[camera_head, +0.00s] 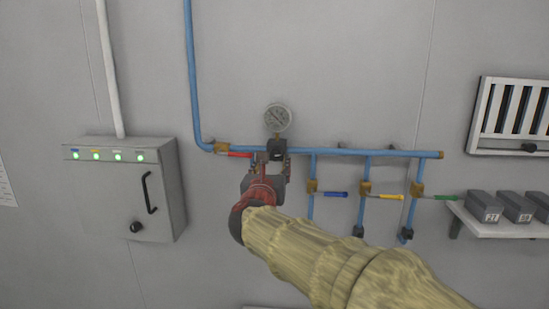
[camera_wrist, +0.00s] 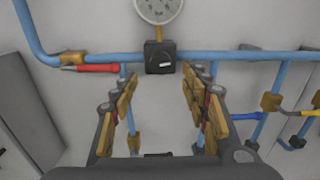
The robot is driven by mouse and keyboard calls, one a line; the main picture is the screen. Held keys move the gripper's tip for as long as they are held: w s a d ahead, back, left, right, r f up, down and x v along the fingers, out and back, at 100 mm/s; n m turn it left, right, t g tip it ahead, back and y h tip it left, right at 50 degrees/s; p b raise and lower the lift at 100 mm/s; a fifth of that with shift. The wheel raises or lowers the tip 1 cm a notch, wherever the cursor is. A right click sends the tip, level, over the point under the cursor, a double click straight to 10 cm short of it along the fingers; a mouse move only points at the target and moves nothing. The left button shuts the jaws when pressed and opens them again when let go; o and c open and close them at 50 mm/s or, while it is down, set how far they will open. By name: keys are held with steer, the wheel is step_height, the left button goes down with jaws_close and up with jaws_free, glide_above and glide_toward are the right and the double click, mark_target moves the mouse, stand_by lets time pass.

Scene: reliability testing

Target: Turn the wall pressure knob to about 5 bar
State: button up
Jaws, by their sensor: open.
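The black pressure knob (camera_wrist: 160,57) with a pale mark sits on the blue pipe, straight ahead of my gripper in the wrist view. In the head view the knob (camera_head: 277,147) is partly covered by my gripper (camera_head: 271,165). The round dial gauge (camera_head: 278,118) stands just above the knob. In the wrist view the gauge (camera_wrist: 158,8) is cut off at the top, and its reading is not clear. My gripper (camera_wrist: 157,80) is open, with its fingers to the left and right below the knob. Nothing is between the fingers, and they look apart from the knob.
The blue pipe (camera_head: 370,153) runs along the wall. A red valve handle (camera_head: 238,155) is left of the knob. Blue (camera_head: 333,194), yellow (camera_head: 388,197) and green (camera_head: 440,198) handles are to the right. A grey cabinet (camera_head: 125,190) is left; a shelf (camera_head: 500,228) with grey boxes is right.

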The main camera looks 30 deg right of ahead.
mark_target(275, 156)
steer(key=p+x, duration=0.1)
steer(key=x, duration=0.5)
steer(key=shift+c, duration=1.2)
steer(key=c, duration=0.9)
